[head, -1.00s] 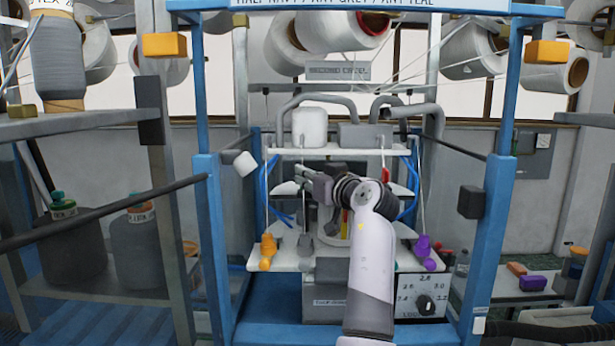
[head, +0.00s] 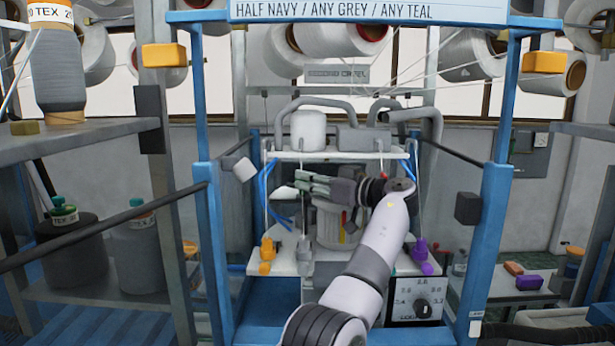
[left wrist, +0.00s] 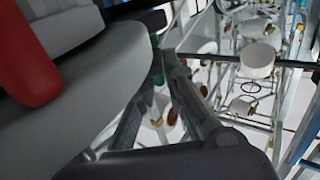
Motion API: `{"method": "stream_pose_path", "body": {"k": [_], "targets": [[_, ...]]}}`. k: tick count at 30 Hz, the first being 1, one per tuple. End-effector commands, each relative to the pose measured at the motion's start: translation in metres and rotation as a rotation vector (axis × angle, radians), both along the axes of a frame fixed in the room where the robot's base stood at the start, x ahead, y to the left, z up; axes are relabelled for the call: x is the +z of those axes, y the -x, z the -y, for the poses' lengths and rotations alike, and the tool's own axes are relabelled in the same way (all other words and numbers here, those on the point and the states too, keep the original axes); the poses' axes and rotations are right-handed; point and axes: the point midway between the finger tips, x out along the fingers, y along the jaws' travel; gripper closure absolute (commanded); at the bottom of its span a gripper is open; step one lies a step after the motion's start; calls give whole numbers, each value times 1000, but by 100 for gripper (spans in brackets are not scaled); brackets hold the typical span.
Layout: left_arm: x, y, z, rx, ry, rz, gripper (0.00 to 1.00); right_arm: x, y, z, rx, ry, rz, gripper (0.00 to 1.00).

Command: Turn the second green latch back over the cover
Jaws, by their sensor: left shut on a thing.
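My left gripper (head: 300,182) reaches in from the right over the white knitting head (head: 331,222), its fingers pointing left. It also shows in the left wrist view (left wrist: 158,58), where a small green piece, apparently the green latch (left wrist: 155,42), sits at the fingertips. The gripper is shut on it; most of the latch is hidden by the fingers. A large grey curved body (left wrist: 105,85), which may be the cover, lies close beside the fingers there; I cannot tell whether the latch lies over it. My right gripper is not in view.
An orange latch-like piece (head: 267,252) and a purple one (head: 421,252) stand at the left and right of the machine's white plate. A red rod (left wrist: 38,60) is close in the wrist view. Blue posts (head: 208,240) frame both sides. A dial box (head: 408,297) is below right.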

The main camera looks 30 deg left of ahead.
Motion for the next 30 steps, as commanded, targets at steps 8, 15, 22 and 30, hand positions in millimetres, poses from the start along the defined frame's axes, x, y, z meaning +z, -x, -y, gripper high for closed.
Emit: {"method": "stream_pose_path", "body": {"k": [8, 15, 22, 30], "targets": [[2, 0, 0, 3, -7, 6, 100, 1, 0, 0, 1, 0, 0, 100], [2, 0, 0, 4, -6, 4, 79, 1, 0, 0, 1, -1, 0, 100], [1, 0, 0, 6, -4, 2, 71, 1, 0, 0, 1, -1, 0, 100], [1, 0, 7, 4, -4, 1, 71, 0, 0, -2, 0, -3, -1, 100]]}}
